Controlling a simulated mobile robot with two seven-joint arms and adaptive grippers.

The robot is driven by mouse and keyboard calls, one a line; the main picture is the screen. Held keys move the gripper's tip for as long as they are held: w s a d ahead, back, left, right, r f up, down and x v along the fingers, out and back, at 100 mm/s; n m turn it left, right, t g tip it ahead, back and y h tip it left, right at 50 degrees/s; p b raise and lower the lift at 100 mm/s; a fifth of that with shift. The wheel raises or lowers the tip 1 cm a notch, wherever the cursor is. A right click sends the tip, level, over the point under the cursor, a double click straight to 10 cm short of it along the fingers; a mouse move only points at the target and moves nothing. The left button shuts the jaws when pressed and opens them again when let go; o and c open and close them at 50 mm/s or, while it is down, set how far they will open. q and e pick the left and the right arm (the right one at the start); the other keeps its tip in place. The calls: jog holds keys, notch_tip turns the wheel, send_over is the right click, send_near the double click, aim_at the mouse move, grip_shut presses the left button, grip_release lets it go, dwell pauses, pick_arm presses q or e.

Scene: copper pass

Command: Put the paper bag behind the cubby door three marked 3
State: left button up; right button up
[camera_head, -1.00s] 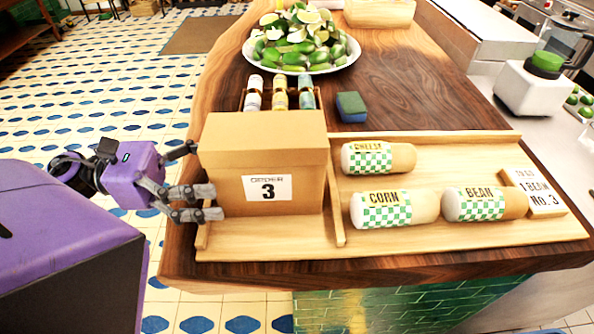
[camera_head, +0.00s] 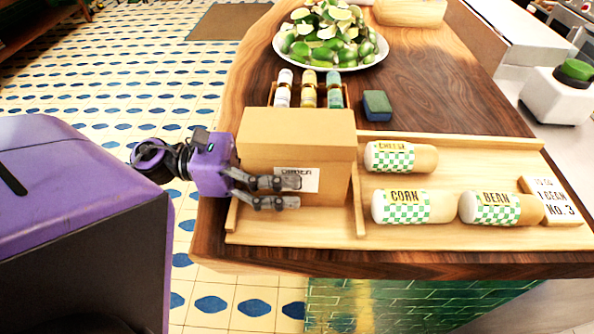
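The paper bag (camera_head: 298,132), tan and box-shaped with a white label, stands upright in the left compartment of the wooden tray (camera_head: 405,232). My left gripper (camera_head: 287,192) is at its left side, with two fingers stretched across the front face and over the lower part of the label. Any finger on the far side is hidden by the bag, so I cannot tell whether the grip is closed. My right gripper is not in view. No cubby door shows.
Right of a divider lie rolls marked CHEESE (camera_head: 400,157), CORN (camera_head: 413,207) and BEAN (camera_head: 502,209), beside a No. 3 order block (camera_head: 555,205). Behind stand small bottles (camera_head: 308,88), a sponge (camera_head: 377,105) and a plate of limes (camera_head: 330,68).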

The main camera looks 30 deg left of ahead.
pick_arm(q)
jog(key=c, duration=1)
jog(key=shift+o, duration=0.2)
jog(key=shift+r, duration=0.1)
